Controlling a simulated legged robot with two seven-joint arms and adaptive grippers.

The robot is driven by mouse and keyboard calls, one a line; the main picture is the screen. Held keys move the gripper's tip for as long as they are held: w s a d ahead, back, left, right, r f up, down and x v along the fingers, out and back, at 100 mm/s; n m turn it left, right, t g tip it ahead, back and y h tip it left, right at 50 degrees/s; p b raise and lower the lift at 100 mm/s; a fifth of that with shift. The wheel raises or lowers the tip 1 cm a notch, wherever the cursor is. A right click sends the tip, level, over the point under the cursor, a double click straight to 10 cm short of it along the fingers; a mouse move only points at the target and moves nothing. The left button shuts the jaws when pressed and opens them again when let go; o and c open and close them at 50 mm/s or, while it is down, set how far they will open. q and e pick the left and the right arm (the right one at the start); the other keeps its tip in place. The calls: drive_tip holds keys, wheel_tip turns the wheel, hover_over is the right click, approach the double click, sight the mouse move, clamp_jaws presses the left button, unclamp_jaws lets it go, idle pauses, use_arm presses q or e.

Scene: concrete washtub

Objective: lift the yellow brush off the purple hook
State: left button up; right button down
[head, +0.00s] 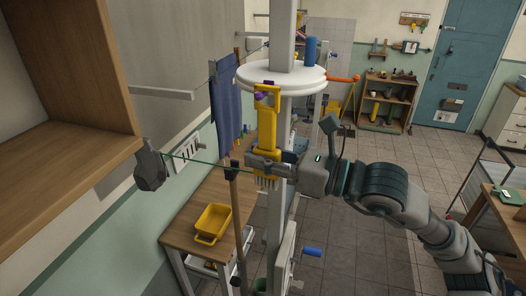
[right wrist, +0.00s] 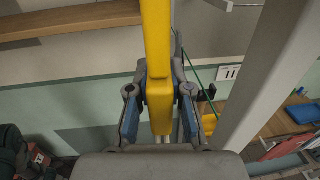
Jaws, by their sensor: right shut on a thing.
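The yellow brush (head: 268,128) is upright against the white post, below the round white disc, with its bristles pointing down. The purple hook (head: 261,97) shows at the top of its handle; I cannot tell whether the handle still rests on it. My right gripper (head: 262,166) comes in from the right and is shut on the lower part of the brush. In the right wrist view the yellow brush (right wrist: 158,75) runs between the two blue-padded fingers of my right gripper (right wrist: 160,105). My left gripper is not in view.
The round white disc (head: 281,77) with a blue cylinder (head: 311,50) on it stands just above the brush. A green line runs from a grey reel (head: 149,165) toward the post. A wooden table (head: 189,226) with a yellow basket (head: 213,222) is below left. Open floor lies right.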

drive_tip(key=shift+r, duration=0.2)
drive_tip(key=shift+a+r, duration=0.25)
drive_tip(key=shift+a, duration=0.1)
drive_tip(key=s+a+b, duration=0.4)
drive_tip(key=s+b, duration=0.3)
drive_tip(key=s, duration=0.3)
drive_tip(key=shift+s+r, duration=0.25)
drive_tip(key=shift+r, duration=0.1)
idle(0.6)
